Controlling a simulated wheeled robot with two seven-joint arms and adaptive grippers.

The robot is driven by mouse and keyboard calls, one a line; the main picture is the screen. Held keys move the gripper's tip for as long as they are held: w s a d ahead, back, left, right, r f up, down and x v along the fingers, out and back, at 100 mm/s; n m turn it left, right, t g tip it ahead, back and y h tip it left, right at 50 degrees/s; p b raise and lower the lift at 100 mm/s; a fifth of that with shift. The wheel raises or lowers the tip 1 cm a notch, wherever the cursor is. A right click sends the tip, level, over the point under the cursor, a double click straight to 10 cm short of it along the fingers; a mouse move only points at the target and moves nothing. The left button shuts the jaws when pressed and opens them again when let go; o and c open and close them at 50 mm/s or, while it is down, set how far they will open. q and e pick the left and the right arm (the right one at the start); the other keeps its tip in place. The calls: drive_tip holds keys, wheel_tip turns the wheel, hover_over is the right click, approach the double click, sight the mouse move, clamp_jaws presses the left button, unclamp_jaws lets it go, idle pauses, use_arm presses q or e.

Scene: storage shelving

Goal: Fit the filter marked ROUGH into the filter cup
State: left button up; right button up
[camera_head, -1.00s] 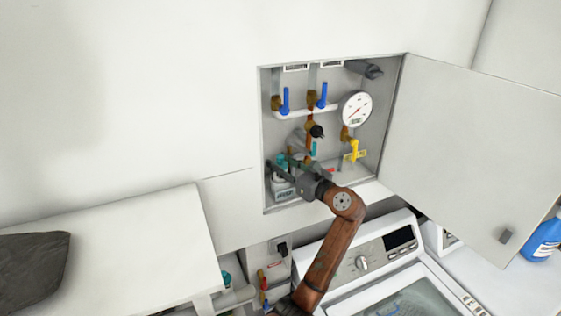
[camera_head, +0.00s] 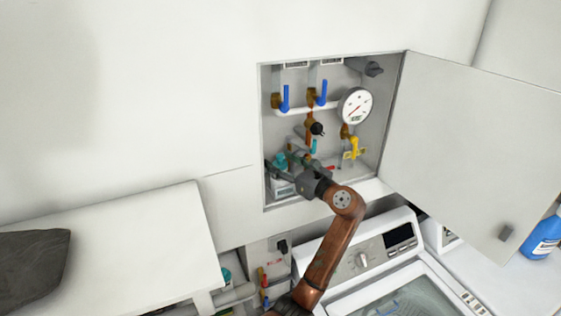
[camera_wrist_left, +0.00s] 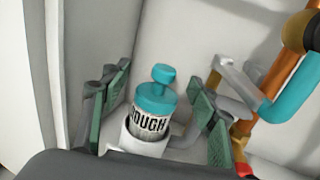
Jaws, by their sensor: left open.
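The filter marked ROUGH (camera_wrist_left: 152,125) stands upright in the left wrist view, with a teal cap and knob and a pale body with dark letters. Its base sits in a white holder (camera_wrist_left: 132,146); I cannot tell whether this is the filter cup. My left gripper (camera_wrist_left: 163,98) is open, its green-padded fingers on either side of the filter with gaps showing. In the head view the left gripper (camera_head: 288,170) reaches into the lower left of the wall cabinet, where the filter's teal cap (camera_head: 281,161) shows. My right gripper is not in view.
The open cabinet (camera_head: 265,130) holds pipes with blue valve handles (camera_head: 286,97), a round gauge (camera_head: 355,106) and a yellow valve (camera_head: 354,148). Its door (camera_head: 465,150) swings out to the right. A washing machine (camera_head: 375,255) stands below.

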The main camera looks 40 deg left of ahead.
use_arm(q)
drive_tip(key=shift+d, duration=0.1)
drive_tip(key=s+d, duration=0.2)
drive_tip(key=d, duration=0.9)
drive_tip(key=shift+d, duration=0.35)
